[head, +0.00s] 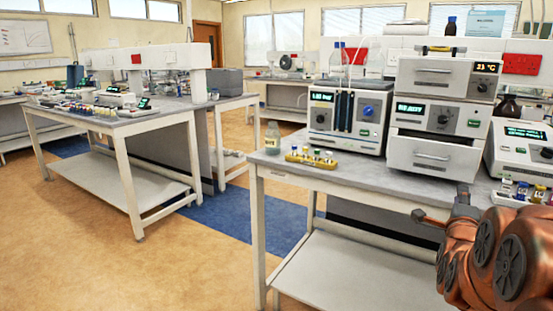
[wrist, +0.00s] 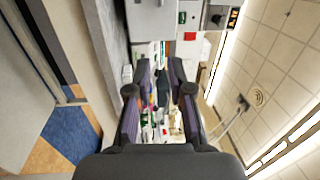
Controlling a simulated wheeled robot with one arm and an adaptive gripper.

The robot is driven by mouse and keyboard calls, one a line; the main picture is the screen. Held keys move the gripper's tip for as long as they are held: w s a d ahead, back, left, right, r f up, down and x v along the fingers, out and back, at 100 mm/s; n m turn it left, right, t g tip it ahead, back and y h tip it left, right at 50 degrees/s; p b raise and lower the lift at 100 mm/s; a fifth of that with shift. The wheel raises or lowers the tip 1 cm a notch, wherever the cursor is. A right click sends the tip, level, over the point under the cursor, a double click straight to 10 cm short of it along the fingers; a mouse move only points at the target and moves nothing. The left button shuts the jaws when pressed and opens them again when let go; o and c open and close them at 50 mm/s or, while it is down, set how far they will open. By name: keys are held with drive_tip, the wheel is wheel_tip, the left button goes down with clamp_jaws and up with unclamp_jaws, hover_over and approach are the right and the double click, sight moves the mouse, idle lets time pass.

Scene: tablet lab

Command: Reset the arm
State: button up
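My arm (head: 497,250), copper-coloured with dark round joint covers, reaches into the lower right of the head view, in front of the near bench (head: 385,190). A thinner part of it points left near the bench's front edge. I cannot make out the gripper fingers in the head view. In the wrist view my gripper (wrist: 160,73) shows two dark fingers standing apart, with nothing held between them. The wrist picture is turned on its side. Bottles and small lab items show in the background beyond the fingers.
The near bench carries a pump-like instrument (head: 345,115), stacked white oven units (head: 438,110), a yellow vial rack (head: 311,158), a glass bottle (head: 272,138) and another instrument (head: 520,148) at right. A second bench (head: 115,125) stands left. Floor between the benches is clear.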

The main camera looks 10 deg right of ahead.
drive_tip(key=s+a+f+n+g+y, duration=0.2)
drive_tip(key=a+f+n+g+y, duration=0.3)
drive_tip(key=a+f+n+y, duration=0.7)
drive_tip(key=s+a+f+n+g, duration=0.4)
drive_tip(key=s+a+f, duration=0.1)
drive_tip(key=s+a, duration=0.4)
drive_tip(key=s+a+f+n+g, duration=0.4)
drive_tip(key=s+a, duration=0.4)
drive_tip(key=s, duration=0.1)
drive_tip(key=s+a+n+g, duration=0.3)
drive_tip(key=s+n+g, duration=0.2)
drive_tip(key=s, duration=0.8)
wheel_tip(320, 180, up, 24)
drive_tip(key=s+p, duration=0.1)
drive_tip(key=p, duration=2)
drive_tip(key=shift+s+f+t+h+p, duration=0.2)
drive_tip(key=shift+s+t+h+p, duration=0.05)
drive_tip(key=shift+t+h+p, duration=0.1)
